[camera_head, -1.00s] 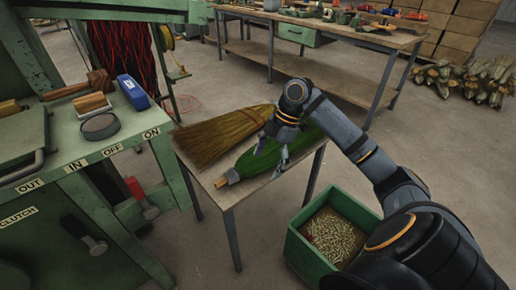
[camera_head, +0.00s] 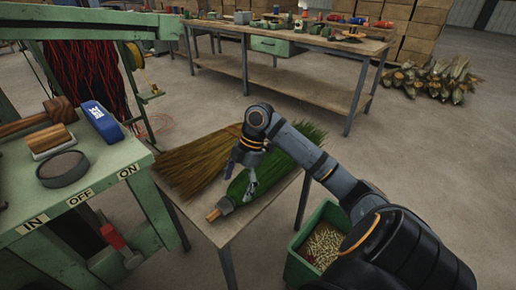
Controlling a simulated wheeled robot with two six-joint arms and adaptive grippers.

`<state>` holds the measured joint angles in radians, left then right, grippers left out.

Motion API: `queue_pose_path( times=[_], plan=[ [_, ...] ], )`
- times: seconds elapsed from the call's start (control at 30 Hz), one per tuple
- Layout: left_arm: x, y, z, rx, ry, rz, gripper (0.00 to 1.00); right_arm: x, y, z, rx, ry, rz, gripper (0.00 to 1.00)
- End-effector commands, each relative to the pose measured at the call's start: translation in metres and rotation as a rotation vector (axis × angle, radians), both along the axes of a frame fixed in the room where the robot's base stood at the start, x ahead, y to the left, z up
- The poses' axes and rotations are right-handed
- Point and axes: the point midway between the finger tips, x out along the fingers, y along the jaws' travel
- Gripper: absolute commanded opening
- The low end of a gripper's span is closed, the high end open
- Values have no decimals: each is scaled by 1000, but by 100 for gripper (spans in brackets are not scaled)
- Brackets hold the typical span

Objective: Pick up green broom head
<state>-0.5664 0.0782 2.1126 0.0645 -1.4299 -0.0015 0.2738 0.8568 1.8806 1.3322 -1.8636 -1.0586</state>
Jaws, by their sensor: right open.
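The green broom head (camera_head: 303,138) lies on a small table (camera_head: 250,222), its bound end and wooden stub (camera_head: 213,214) pointing toward the lower left. A tan broom head (camera_head: 190,164) lies beside it on the left. My right gripper (camera_head: 240,182) is over the narrow bound end of the green broom head, pointing down. Its fingers are open, one on each side of that end. My arm hides part of the green bristles. Whether the fingers touch the broom head cannot be told. My left gripper is not in view.
A green machine with a panel (camera_head: 93,190) stands at the left, close to the table. A green bin (camera_head: 297,268) of small pieces is on the floor at the lower right. A long workbench (camera_head: 290,85) stands behind.

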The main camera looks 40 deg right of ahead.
Motion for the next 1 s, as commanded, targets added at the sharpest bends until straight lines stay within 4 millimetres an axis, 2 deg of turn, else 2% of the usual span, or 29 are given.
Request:
queue_pose_path(
  times=[0.17,0.23,0.3,0.63,1.0],
  plan=[
    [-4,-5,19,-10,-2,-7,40,2,9,-21,4,0,0,87],
    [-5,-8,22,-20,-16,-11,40,3,14,-34,4,0,1,87],
    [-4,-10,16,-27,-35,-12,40,3,18,-42,2,0,1,87],
    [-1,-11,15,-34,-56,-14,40,3,20,-47,-1,0,1,85],
    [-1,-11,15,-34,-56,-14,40,3,20,-47,-1,0,0,35]
  ],
)
